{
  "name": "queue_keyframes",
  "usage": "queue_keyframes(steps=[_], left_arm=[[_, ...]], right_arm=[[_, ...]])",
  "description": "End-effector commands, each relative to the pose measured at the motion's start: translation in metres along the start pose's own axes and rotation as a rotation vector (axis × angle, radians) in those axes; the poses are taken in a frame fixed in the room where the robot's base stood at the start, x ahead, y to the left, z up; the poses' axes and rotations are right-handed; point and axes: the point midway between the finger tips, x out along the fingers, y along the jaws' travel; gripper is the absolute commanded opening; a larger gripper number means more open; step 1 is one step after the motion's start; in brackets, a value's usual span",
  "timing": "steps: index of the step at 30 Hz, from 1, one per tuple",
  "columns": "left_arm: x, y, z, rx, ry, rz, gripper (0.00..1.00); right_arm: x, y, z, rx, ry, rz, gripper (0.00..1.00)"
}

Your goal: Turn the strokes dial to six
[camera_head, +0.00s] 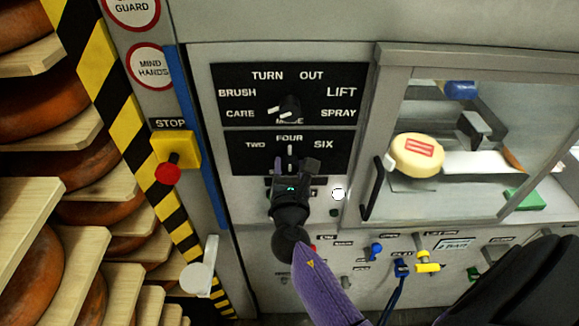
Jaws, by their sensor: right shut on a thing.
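The strokes dial (290,152) sits on the lower black panel (240,165), under the labels TWO, FOUR and SIX. Its pale pointer line stands nearly upright, towards FOUR. My right gripper (294,166) reaches up from below and is shut on the dial, with a finger at each side. The gripper hides the lower part of the dial. My left gripper is not in view.
Another dial (289,107) sits on the mode panel above. A yellow stop box (175,149) with a red button is left. A glass-fronted case at right holds a cheese wheel (416,156). Plugs and valves line the lower front. Cheese shelves stand far left.

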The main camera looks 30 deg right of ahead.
Motion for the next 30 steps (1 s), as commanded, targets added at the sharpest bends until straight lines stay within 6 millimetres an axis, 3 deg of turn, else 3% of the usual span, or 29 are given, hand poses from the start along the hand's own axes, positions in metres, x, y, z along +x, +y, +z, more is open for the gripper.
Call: queue_keyframes(steps=[8,30], left_arm=[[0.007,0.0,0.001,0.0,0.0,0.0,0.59],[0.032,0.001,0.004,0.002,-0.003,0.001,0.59]], right_arm=[[0.0,0.0,-0.002,0.115,0.0,0.0,0.0],[0.0,0.001,-0.001,0.679,0.001,-0.001,0.0]])
